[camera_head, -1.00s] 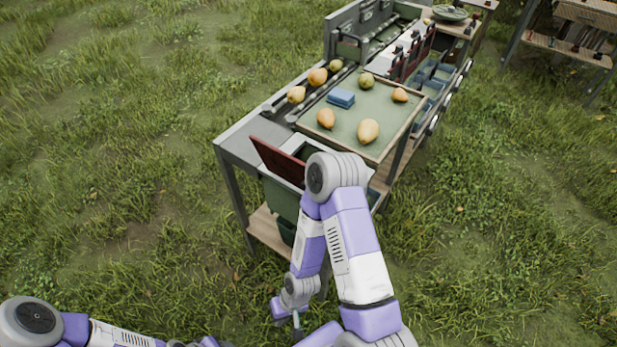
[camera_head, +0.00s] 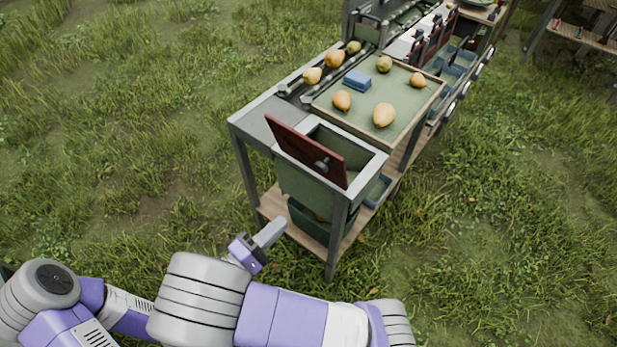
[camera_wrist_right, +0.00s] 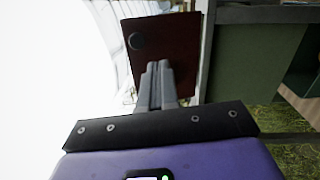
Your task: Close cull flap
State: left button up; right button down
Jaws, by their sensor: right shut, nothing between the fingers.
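The cull flap (camera_head: 306,151) is a dark red panel with a grey round knob. It stands raised and tilted at the near-left side of the cull bin's opening, so the grey-rimmed bin (camera_head: 368,167) is open. In the right wrist view the flap (camera_wrist_right: 165,55) fills the top middle, with its knob at upper left. My right gripper (camera_head: 270,233) is shut and empty, below and in front of the flap; its fingers (camera_wrist_right: 157,85) overlap the flap in the wrist view. I cannot tell contact there. In the head view they look apart. My left gripper is not visible.
A sorting tray (camera_head: 330,108) with several pears and a blue block (camera_head: 357,80) lies behind the bin. A green container (camera_head: 318,224) sits on the wooden lower shelf (camera_head: 274,205). Grass (camera_head: 130,160) left of the bench is clear.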

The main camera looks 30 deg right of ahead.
notch_tip(320, 180, up, 3)
jog(key=a+t+h, duration=0.1)
jog(key=a, duration=0.1)
jog(key=b, duration=0.1)
send_near(317, 168)
jog(key=shift+m, duration=0.3)
jog(key=x, duration=0.5)
jog(key=shift+d+r, duration=0.25)
jog(key=shift+d, duration=0.15)
jog(key=shift+w+d+r, duration=0.15)
jog(key=shift+d, duration=0.3)
